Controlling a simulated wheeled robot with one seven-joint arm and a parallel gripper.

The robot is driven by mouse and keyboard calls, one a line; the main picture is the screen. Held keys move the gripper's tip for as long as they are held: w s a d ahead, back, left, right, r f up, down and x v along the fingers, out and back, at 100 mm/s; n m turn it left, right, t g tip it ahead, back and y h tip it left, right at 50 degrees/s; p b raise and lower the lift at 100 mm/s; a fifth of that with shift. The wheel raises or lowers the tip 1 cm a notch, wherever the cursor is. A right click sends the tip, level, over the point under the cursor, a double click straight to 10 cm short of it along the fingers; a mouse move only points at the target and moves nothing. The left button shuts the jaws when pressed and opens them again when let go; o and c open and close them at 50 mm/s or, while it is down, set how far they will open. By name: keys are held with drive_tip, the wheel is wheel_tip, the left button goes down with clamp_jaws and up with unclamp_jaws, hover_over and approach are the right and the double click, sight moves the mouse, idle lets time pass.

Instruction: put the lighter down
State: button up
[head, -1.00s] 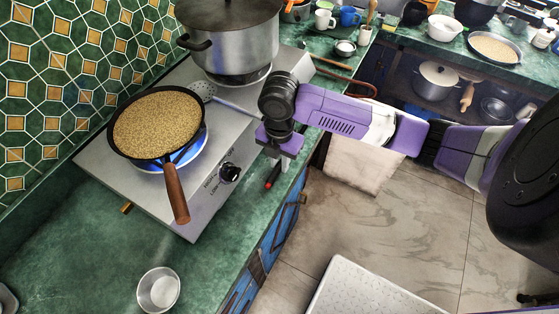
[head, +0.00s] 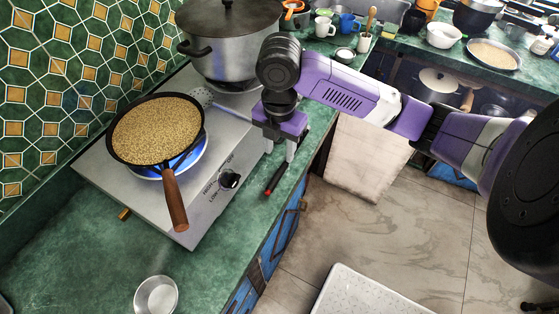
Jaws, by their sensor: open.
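The lighter (head: 275,180), a slim dark stick with a red end, lies on the green counter (head: 95,245) just right of the gas hotplate (head: 205,215). My gripper (head: 280,152) points down above the counter edge, just above the lighter in the picture. It is open and empty, and apart from the lighter. The hotplate's front burner has a blue flame (head: 152,172) under a frying pan (head: 112,152) of grainy tan food. The knob (head: 229,180) is on the hotplate's right side.
A large lidded pot (head: 218,62) stands on the back burner. A skimmer (head: 203,97) lies behind my gripper. The pan's wooden handle (head: 175,200) sticks out toward the front. A metal bowl (head: 156,296) sits at the front of the counter. The counter left of it is clear.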

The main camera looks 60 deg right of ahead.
wheel_tip(320, 180, up, 3)
drive_tip(key=shift+r, duration=0.15)
idle(0.7)
